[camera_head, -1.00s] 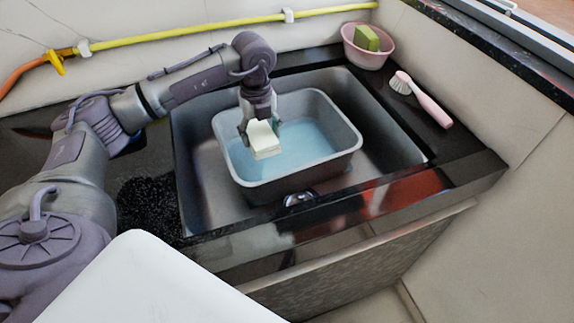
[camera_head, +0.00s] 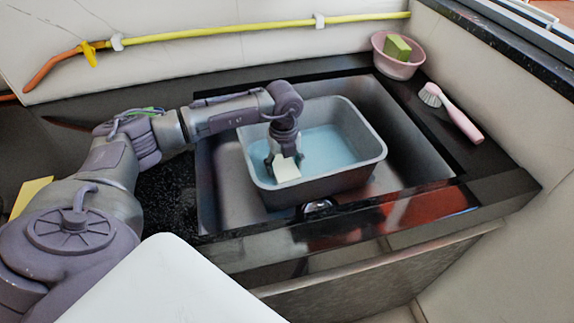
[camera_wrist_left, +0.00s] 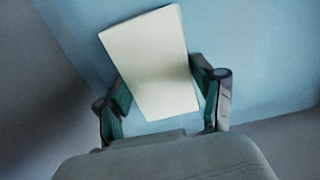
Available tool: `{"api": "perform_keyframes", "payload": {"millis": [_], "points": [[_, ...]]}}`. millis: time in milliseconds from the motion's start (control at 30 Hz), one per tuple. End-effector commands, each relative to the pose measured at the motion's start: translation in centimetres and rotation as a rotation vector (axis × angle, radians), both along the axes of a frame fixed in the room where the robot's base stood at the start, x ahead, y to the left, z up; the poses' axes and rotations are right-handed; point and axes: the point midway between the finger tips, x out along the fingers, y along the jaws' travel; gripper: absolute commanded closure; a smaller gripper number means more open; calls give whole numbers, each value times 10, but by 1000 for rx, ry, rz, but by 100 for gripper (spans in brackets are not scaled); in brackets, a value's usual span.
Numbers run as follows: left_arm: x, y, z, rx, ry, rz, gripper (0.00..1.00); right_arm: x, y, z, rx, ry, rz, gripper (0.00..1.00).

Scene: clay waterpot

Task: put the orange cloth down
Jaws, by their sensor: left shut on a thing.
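My left gripper (camera_head: 284,158) reaches down into the grey basin (camera_head: 330,183) in the sink, near its left side. It is shut on a pale cream, flat-sided piece (camera_head: 287,171). The wrist view shows the cream piece (camera_wrist_left: 152,65) between the two fingers of my left gripper (camera_wrist_left: 165,95), with light blue water (camera_wrist_left: 245,50) behind it. I cannot tell whether the piece touches the water. Nothing clearly orange like a cloth shows; the held piece looks cream, and I cannot tell if it is cloth. My right gripper is not in view.
The basin stands in a dark sink (camera_head: 408,150). A pink bowl (camera_head: 388,63) with a green-yellow sponge (camera_head: 398,48) and a pink-handled brush (camera_head: 460,120) are on the right counter. A flat yellow thing (camera_head: 30,195) lies at the far left. A yellow pipe (camera_head: 220,31) runs along the wall.

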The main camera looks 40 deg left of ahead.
Motion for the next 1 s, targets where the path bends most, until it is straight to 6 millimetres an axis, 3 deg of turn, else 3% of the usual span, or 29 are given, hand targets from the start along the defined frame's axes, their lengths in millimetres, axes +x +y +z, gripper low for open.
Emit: {"api": "perform_keyframes", "payload": {"millis": [100,233,267,400,767,867,1000], "points": [[0,0,-1,0,0,0,60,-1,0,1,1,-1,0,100],[0,0,-4,0,0,1,60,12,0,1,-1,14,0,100],[0,0,-4,0,0,1,29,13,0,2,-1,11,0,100],[0,0,-3,0,0,0,7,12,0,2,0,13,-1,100],[0,0,-1,0,0,1,7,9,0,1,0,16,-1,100],[1,0,8,0,-3,0,7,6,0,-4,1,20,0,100],[1,0,35,1,-6,0,7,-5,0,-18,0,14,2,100]]}}
